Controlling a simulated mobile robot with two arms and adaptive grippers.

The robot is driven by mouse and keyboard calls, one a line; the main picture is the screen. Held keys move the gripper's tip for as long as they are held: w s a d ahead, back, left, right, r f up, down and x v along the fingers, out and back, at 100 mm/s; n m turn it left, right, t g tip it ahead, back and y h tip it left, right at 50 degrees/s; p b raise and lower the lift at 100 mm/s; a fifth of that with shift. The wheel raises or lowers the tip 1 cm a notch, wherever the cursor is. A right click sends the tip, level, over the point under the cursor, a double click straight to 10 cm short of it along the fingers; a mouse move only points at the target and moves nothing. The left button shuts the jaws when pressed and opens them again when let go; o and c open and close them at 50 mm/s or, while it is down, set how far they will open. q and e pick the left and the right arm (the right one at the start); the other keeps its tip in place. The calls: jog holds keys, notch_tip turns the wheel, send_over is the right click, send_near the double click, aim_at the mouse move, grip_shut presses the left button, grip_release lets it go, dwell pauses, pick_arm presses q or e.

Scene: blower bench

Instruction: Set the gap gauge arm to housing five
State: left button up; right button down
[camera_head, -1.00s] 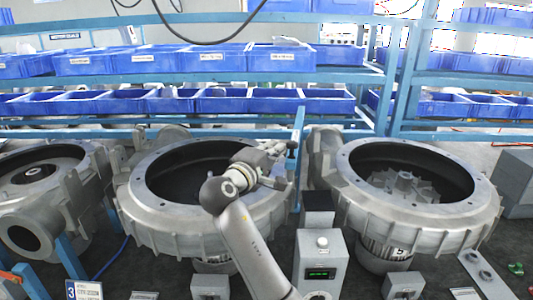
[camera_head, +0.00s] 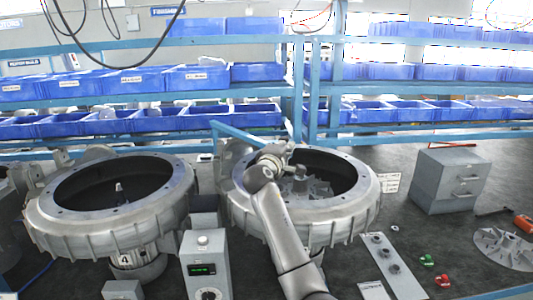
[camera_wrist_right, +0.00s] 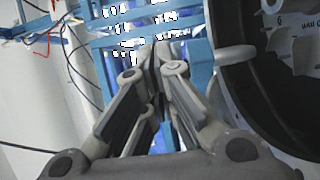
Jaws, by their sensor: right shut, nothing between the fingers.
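Housing five (camera_head: 362,205), a grey ring-shaped blower casing with a bladed impeller inside, stands right of centre. My right arm crosses its front and hides its number plate. A blue bar (camera_head: 237,133), which looks like the gap gauge arm, slants from the left toward housing five's back rim; its right end is hidden behind my gripper. My right gripper (camera_head: 282,152) is over the housing's back left rim. In the right wrist view its fingers (camera_wrist_right: 156,55) are shut and empty, beside the dark opening of a housing (camera_wrist_right: 255,90). I cannot tell whether they touch the bar. My left gripper is out of view.
Housing four (camera_head: 60,230) stands at the left. A grey box with a green display (camera_head: 203,268) stands between the housings. A grey drawer cabinet (camera_head: 448,180) stands at the right. Loose parts, including a bladed wheel (camera_head: 503,247), lie right. Blue bins (camera_head: 205,117) line the back shelves.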

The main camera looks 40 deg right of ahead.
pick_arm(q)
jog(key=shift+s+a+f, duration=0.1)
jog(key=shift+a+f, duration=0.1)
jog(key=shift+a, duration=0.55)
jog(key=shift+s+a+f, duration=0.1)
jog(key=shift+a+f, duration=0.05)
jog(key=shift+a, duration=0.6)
pick_arm(e)
jog(key=d, duration=0.8)
jog(key=shift+w+d+r, duration=0.25)
jog(key=shift+w+d, duration=0.1)
jog(key=shift+d, duration=0.05)
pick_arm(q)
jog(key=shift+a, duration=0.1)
pick_arm(e)
jog(key=shift+f, duration=0.1)
